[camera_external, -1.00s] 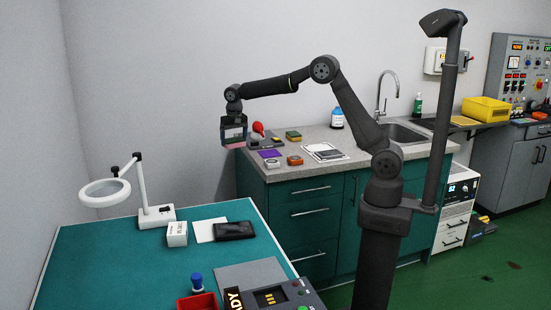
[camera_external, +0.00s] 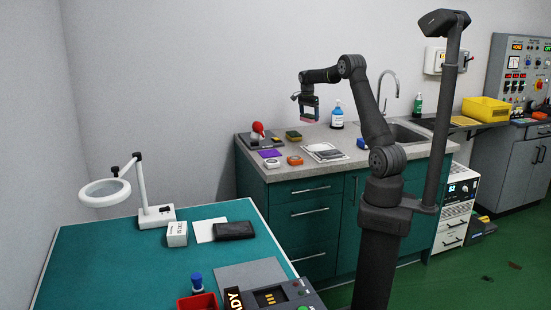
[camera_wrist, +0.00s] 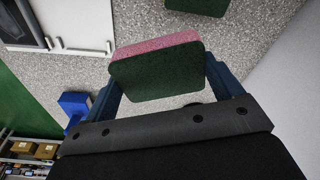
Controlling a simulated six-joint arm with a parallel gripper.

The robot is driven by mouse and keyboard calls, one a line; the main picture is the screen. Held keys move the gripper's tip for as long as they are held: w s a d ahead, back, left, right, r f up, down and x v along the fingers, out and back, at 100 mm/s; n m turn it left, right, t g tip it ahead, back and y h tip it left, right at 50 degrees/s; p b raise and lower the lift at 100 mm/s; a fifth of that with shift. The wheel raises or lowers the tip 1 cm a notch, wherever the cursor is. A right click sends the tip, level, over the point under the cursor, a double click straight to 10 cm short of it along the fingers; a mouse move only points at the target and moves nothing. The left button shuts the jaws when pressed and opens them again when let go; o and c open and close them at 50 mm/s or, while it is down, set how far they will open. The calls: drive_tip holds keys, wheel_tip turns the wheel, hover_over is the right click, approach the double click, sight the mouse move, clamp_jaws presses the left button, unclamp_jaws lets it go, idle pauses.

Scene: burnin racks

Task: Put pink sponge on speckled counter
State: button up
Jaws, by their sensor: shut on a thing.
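The pink sponge, pink with a dark green face, shows close up in the wrist view (camera_wrist: 155,68), held between the two fingers. My gripper (camera_external: 310,117) is shut on it above the back part of the counter; only a little pink shows below the fingers in the external view. The grey speckled counter (camera_external: 352,160) tops a green cabinet, and it also fills much of the wrist view (camera_wrist: 245,35). The sponge appears raised clear of the counter; the exact gap is hard to tell.
On the counter are a yellow-green sponge (camera_external: 293,135), a red-bulbed item (camera_external: 258,128), a purple pad (camera_external: 269,154), an orange item (camera_external: 295,161), printed sheets (camera_external: 325,152), a blue item (camera_external: 361,143) and a bottle (camera_external: 337,115). The sink (camera_external: 400,132) lies right.

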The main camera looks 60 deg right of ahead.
drive_tip(key=s+d+m, duration=0.4)
drive_tip(key=s+d, duration=0.6)
drive_tip(key=s, duration=0.1)
hover_over(315, 136)
drive_tip(key=shift+m+g, duration=0.3)
drive_tip(key=f, duration=0.6)
drive_tip(key=shift+a+f, duration=0.35)
drive_tip(key=shift+w+f, duration=0.1)
drive_tip(key=shift+f, duration=1.9)
drive_tip(key=shift+f, duration=0.1)
drive_tip(key=o, duration=0.5)
drive_tip(key=shift+f, duration=0.1)
drive_tip(key=o, duration=0.3)
wheel_tip(315, 136, up, 12)
drive_tip(key=w+a, duration=0.1)
drive_tip(key=shift+w+a, duration=0.15)
